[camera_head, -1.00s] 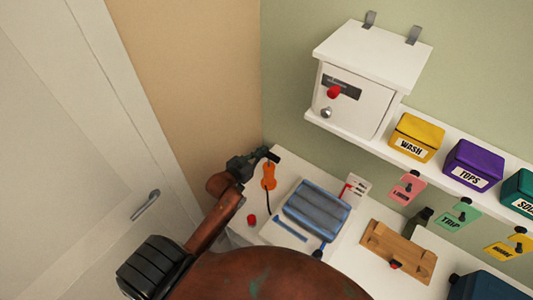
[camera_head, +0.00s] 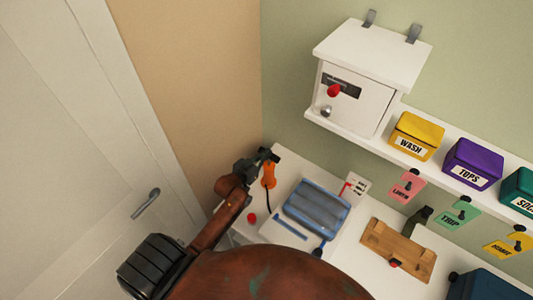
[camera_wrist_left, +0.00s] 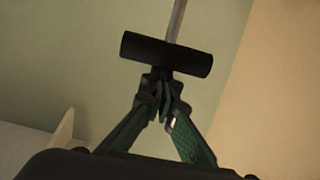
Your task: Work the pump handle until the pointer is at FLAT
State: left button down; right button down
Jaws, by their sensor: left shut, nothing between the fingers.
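The orange pump (camera_head: 268,176) stands upright at the back left of the white surface, with a dark hose at its foot. Its black bar handle (camera_wrist_left: 165,55) sits on a grey rod in the left wrist view. My left gripper (camera_wrist_left: 163,97) is shut and empty, its fingertips right at the handle; I cannot tell whether they touch. In the head view the left gripper (camera_head: 257,162) overlaps the pump top. A blue ribbed bag (camera_head: 317,207) lies flat on the surface. The white gauge card (camera_head: 358,184) has a red pointer (camera_head: 345,189); its words are too small to read. My right gripper is not in view.
A small red knob (camera_head: 251,217) lies near the pump. A wooden board (camera_head: 398,250) is to the right. A white cabinet (camera_head: 356,95) and shelf with yellow (camera_head: 416,137) and purple (camera_head: 473,163) boxes hang above. The door (camera_head: 95,150) is at left.

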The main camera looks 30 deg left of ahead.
pick_arm(q)
notch_tip(320, 180, down, 6)
jog(key=shift+r+b, duration=0.15)
jog(key=shift+b, duration=0.8)
jog(key=shift+s+f, duration=0.1)
jog(key=shift+f, duration=0.1)
notch_tip(320, 180, up, 5)
jog(key=p, duration=0.4)
jog(key=shift+f, duration=0.2)
jog(key=v, duration=0.9)
jog(key=shift+s+r+b, duration=0.15)
jog(key=shift+s+b, duration=0.25)
jog(key=shift+b, duration=0.05)
jog(key=shift+a, duration=0.1)
